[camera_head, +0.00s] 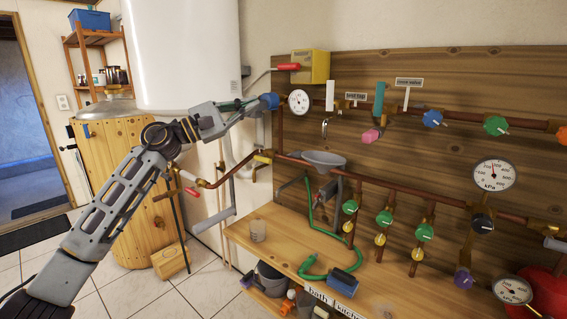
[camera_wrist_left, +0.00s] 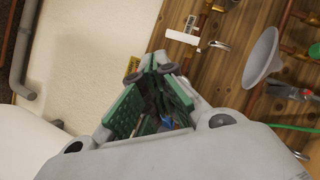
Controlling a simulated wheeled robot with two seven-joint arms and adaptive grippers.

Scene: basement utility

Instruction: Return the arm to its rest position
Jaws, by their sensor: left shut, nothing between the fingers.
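My left arm (camera_head: 110,205) reaches up from the lower left of the head view. I cannot tell whether the fingertips touch the knob. In the left wrist view, the green-padded fingers (camera_wrist_left: 160,66) come together at their tips with nothing held. A bit of blue shows through the gap behind the tips. My right gripper is not in view.
A wooden board (camera_head: 430,90) carries pipes, gauges and coloured valves on the right. The white tank (camera_head: 185,60) and a wooden barrel (camera_head: 112,160) stand behind my arm. Open tiled floor lies left.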

